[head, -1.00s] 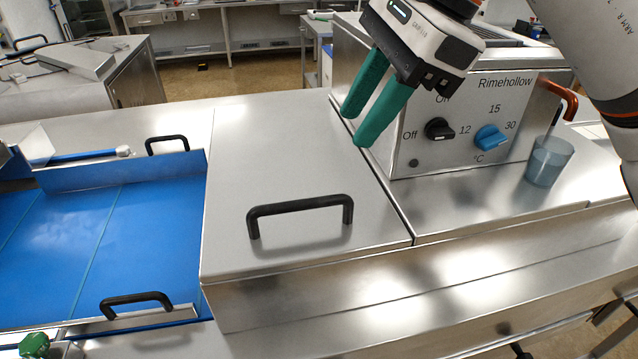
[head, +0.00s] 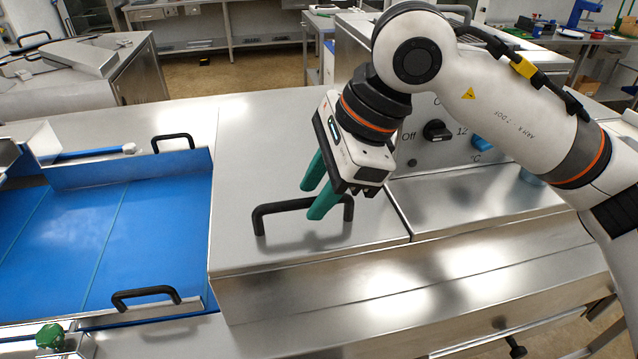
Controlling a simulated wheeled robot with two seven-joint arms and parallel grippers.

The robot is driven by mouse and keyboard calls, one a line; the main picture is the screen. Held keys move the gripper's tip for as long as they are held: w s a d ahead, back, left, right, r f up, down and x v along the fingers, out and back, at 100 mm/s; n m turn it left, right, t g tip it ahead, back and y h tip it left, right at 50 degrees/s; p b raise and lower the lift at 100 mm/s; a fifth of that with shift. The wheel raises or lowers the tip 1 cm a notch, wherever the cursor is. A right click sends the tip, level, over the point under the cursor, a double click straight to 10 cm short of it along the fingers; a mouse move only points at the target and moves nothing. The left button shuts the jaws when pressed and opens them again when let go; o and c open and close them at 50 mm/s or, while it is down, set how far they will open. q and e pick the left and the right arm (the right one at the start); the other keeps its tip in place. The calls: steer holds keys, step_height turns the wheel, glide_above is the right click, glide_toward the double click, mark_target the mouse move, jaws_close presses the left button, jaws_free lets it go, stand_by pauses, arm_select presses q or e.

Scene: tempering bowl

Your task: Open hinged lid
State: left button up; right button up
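The hinged lid (head: 262,150) is a flat steel panel and lies closed in the middle of the head view. Its black bar handle (head: 270,210) stands up near the front edge. My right gripper (head: 314,200) has two green fingers, spread apart with a gap between them. It hangs over the right part of the handle, its fingers close to the bar; I cannot tell whether they touch it. Part of the handle is hidden behind a finger. My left gripper is not in view.
Left of the lid is a blue-floored basin (head: 70,240) with a black front handle (head: 146,296). A control box with a black knob (head: 436,131) and a blue knob (head: 481,141) stands behind my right arm. A green knob (head: 50,337) is at the lower left.

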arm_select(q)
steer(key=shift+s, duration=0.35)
arm_select(e)
jaws_close()
steer(key=shift+r, duration=0.1)
